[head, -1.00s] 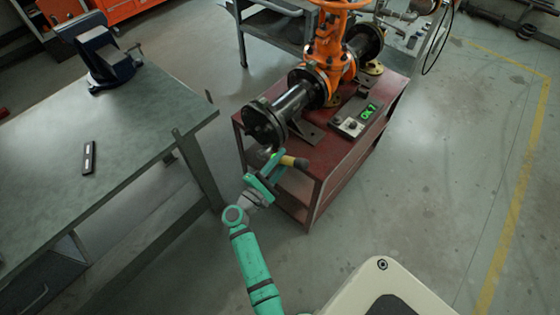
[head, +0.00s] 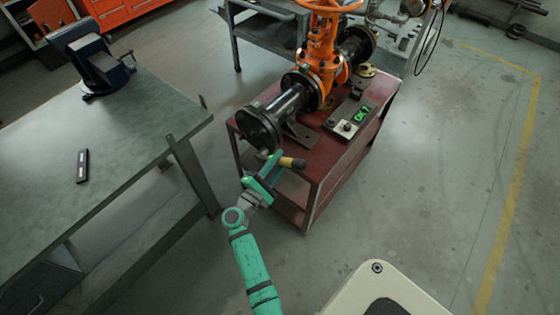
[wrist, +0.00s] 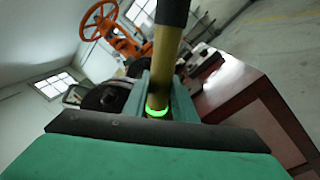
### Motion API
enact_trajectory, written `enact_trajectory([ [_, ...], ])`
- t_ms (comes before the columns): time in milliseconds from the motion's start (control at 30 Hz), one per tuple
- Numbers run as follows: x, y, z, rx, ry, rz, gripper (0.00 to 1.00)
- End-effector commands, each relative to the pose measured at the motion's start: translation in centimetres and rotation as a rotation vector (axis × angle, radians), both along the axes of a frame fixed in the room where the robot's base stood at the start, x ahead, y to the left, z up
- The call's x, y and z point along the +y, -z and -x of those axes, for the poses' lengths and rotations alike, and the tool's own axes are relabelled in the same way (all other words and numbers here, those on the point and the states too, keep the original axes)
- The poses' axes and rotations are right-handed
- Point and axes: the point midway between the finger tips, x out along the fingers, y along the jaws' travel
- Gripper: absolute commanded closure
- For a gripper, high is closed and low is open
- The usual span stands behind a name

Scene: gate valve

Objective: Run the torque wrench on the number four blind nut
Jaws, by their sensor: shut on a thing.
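My gripper (head: 265,180) is shut on the torque wrench, whose yellow handle (head: 292,163) sticks out to the right in the head view. In the wrist view the yellow shaft (wrist: 163,65) runs up between the jaws to a black end, with a glowing green ring (wrist: 157,111) low on it. The blind flange (head: 258,130) closes the near end of the black pipe, just above my gripper. It also shows as a dark disc in the wrist view (wrist: 105,97). The number four nut and the wrench's head cannot be made out.
The orange gate valve (head: 320,55) stands on a dark red cart (head: 330,155). A small box with a lit green display (head: 361,114) sits on the cart. A green-topped bench (head: 120,150) with a vise (head: 90,62) is at left. The floor at right is clear.

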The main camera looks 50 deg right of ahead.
Motion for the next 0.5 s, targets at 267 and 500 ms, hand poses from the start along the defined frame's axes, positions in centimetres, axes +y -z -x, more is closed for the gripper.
enact_trajectory([
  [267,-0.34,-0.23,-0.11,-0.003,0.002,0.003,1.00],
  [500,-0.38,-0.22,-0.12,-0.003,0.002,0.003,1.00],
])
